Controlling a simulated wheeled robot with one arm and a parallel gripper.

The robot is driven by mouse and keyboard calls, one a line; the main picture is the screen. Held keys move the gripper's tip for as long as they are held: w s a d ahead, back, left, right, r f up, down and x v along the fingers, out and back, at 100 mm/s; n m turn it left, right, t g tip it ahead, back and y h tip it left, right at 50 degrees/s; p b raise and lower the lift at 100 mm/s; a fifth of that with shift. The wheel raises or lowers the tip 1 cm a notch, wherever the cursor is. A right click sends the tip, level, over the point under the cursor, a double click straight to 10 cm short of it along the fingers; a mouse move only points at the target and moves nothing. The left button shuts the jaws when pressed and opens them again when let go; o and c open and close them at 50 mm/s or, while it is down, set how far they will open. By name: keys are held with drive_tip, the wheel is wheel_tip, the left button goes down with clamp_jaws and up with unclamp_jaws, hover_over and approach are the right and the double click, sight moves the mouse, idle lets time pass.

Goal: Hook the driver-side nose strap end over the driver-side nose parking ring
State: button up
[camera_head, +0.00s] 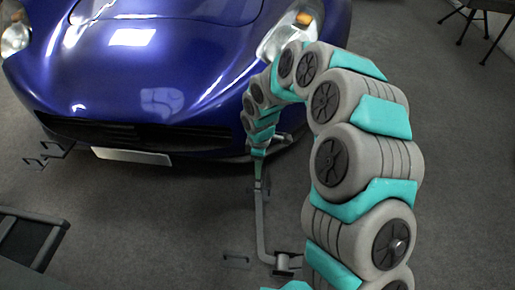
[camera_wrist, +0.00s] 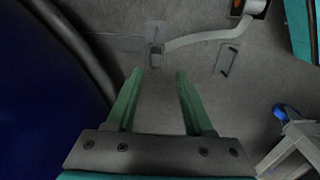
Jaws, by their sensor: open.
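My gripper (camera_wrist: 158,73) is open, with its two green fingers apart and nothing between them. In the head view my gripper (camera_head: 258,165) points down beside the car's nose. The grey strap (camera_wrist: 205,37) runs in a bend from a winch-like unit (camera_wrist: 250,8). Its end (camera_wrist: 155,57) lies just beyond the fingertips, over a pale floor plate (camera_wrist: 155,33). In the head view the strap (camera_head: 262,230) runs along the floor. A dark loop, apparently the parking ring (camera_wrist: 228,58), stands to the right of the strap end, apart from it; it also shows in the head view (camera_head: 237,257).
The blue car (camera_head: 150,70) fills the upper left; its body (camera_wrist: 35,100) is close on the left in the wrist view. Other dark loops (camera_head: 45,153) are at far left. A pale frame (camera_wrist: 292,150) with a blue part stands lower right. Floor is otherwise mostly clear.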

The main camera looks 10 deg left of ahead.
drive_tip(key=shift+w+a+f, duration=0.25)
drive_tip(key=shift+w+f, duration=0.1)
drive_tip(key=shift+w, duration=0.1)
drive_tip(key=shift+s+f+b, duration=0.15)
drive_tip(key=shift+f+b, duration=0.95)
drive_tip(key=shift+f, duration=3.3)
clamp_jaws()
drive_tip(key=shift+r+p, duration=0.35)
drive_tip(key=shift+r, duration=0.4)
drive_tip(key=shift+r+p, duration=0.7)
drive_tip(key=shift+r, duration=1.15)
